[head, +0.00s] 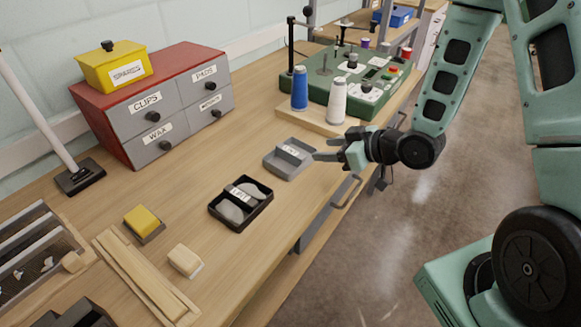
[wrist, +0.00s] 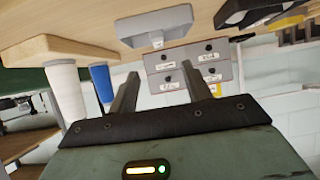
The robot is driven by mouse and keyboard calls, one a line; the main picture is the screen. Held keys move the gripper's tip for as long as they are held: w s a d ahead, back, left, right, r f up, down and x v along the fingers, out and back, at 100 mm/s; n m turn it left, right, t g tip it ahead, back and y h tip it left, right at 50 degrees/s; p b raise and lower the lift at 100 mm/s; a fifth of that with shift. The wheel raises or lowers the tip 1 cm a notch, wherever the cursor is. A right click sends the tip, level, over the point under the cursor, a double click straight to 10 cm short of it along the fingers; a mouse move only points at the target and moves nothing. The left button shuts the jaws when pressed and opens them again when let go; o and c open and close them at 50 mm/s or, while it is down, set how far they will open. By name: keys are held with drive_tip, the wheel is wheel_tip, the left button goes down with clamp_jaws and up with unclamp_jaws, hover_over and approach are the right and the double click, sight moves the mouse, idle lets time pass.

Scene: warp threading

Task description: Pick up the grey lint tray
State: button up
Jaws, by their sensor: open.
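The grey lint tray (head: 283,166) lies on the workbench in the head view, a shallow box with a white-labelled bar across its middle. In the wrist view the grey tray (wrist: 154,39) shows above and beyond the fingers. My gripper (head: 322,149) is just right of the tray in the head view, its fingers pointing left toward it. The fingers (wrist: 158,88) are apart with nothing between them in the wrist view. I cannot tell whether a fingertip touches the tray.
A black tray (head: 233,222) with grey pads stands nearer. A blue cone (head: 300,90) and a white cone (head: 336,102) stand on a wooden board behind the grey tray. A drawer cabinet (head: 193,118) is at the back left. Bare bench lies left of the tray.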

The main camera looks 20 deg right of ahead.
sight(292, 151)
drive_tip(key=b, duration=0.1)
drive_tip(key=f+b, duration=0.1)
drive_tip(key=b, duration=0.1)
drive_tip(key=shift+w+a, duration=0.2)
drive_tip(key=shift+a, duration=0.05)
drive_tip(key=shift+w+a+f+b, duration=0.1)
drive_tip(key=shift+f+b, duration=0.05)
drive_tip(key=shift+b, duration=0.5)
drive_tip(key=x, duration=0.5)
drive_tip(key=shift+w+a, duration=0.25)
drive_tip(key=shift+w, duration=0.1)
drive_tip(key=shift+p+x, duration=0.5)
drive_tip(key=shift+x, duration=2.65)
drive_tip(key=shift+w+d, duration=0.1)
drive_tip(key=shift+d, duration=0.15)
clamp_jaws()
